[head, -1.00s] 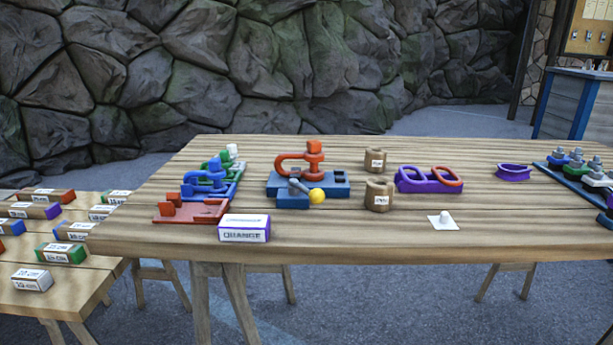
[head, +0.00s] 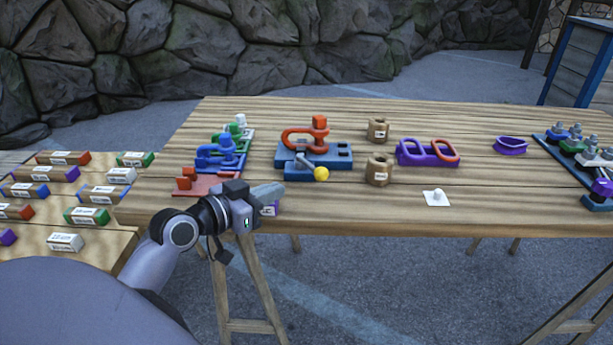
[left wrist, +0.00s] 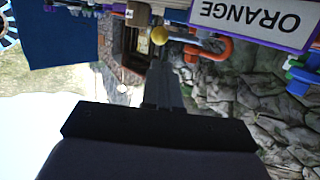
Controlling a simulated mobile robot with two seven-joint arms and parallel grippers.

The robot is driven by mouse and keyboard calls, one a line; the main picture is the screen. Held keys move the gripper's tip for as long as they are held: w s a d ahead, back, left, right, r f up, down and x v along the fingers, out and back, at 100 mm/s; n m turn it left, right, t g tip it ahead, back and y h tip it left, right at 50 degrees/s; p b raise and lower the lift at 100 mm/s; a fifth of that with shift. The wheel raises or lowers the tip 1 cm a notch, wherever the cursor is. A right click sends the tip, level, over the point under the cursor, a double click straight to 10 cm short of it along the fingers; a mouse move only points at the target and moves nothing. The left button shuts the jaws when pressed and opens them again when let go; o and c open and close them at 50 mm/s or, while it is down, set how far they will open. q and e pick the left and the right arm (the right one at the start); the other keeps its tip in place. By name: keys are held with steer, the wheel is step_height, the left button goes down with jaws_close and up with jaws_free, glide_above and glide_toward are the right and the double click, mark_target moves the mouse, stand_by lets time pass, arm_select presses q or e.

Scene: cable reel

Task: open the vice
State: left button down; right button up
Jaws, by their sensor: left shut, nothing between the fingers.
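The vice (head: 308,153) is a blue block on the wooden table, with a grey lever that ends in a yellow knob (head: 321,173). An orange link with an upright post rests on top of it. My left gripper (head: 276,191) is shut and empty at the table's front edge, in front and to the left of the vice, apart from it. In the left wrist view the shut fingers (left wrist: 163,92) point toward the yellow knob (left wrist: 159,36), with the orange link (left wrist: 214,50) beside it. My right gripper is not in view.
A box marked ORANGE (left wrist: 252,18) lies close to my left gripper, mostly hidden by it in the head view. Red, blue and green fixtures (head: 218,155) stand left of the vice. Two brown cylinders (head: 379,170) and a purple holder (head: 428,153) stand right of it.

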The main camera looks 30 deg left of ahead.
mark_target(316, 175)
arm_select(q)
steer(key=x, duration=1)
steer(key=shift+f+p, duration=0.1)
steer(key=shift+p, duration=0.25)
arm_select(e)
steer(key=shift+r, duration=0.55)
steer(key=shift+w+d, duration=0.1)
